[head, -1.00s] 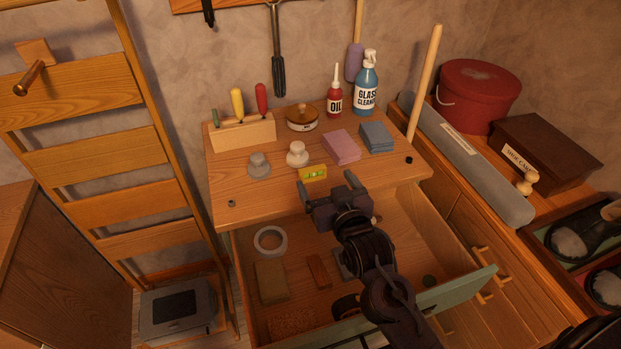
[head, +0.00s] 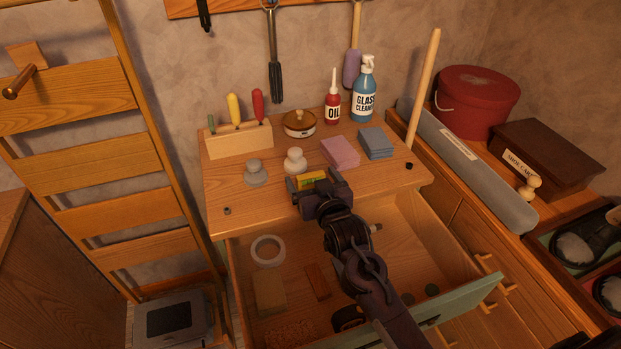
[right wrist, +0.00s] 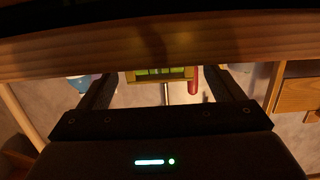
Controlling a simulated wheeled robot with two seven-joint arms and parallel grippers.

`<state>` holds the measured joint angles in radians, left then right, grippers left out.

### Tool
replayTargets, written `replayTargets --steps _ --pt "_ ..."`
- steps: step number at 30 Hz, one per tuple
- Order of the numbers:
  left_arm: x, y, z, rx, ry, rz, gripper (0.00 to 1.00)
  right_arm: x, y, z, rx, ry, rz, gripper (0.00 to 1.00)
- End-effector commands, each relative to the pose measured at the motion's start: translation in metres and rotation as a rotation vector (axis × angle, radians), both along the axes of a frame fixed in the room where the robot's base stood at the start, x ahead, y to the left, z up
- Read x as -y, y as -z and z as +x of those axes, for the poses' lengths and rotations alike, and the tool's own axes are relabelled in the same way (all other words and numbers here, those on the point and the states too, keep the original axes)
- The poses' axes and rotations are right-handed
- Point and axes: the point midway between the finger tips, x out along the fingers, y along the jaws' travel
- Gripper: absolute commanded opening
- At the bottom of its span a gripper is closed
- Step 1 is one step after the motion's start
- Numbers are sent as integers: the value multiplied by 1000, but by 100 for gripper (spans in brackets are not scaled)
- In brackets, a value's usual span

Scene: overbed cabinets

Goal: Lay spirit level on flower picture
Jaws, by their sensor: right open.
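The spirit level (head: 309,180) is a small yellow block with a green vial, standing near the front edge of the wooden worktop (head: 260,200). My right gripper (head: 314,187) is open at the level, with one finger towards each end; it partly hides the level in the head view. In the right wrist view the level (right wrist: 160,74) shows between the two spread fingers, beyond the wooden edge. I cannot tell whether the fingers touch it. I see no flower picture in these frames. My left gripper is not in view.
A white knob-like object (head: 295,161) and a grey one (head: 256,173) stand left of the level. Pink pads (head: 340,152) and blue pads (head: 376,142) lie behind right. An open drawer (head: 400,240) below holds a tape ring (head: 268,250) and blocks. The worktop's front left is mostly clear.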

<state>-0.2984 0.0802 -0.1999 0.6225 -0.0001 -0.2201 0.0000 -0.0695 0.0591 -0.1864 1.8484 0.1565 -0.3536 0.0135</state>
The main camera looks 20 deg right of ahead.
Motion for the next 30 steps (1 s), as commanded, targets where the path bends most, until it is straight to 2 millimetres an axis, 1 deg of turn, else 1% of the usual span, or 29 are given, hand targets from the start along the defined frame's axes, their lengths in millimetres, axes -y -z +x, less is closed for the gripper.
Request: replayTargets --steps 6,18,26,30 --pt "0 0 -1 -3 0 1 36 0 0 1 1 0 1 87" --pt "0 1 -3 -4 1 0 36 0 0 1 1 0 0 35" --pt "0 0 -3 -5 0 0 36 0 -2 1 2 0 0 35" --pt "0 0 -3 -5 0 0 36 0 -13 1 4 0 1 35"
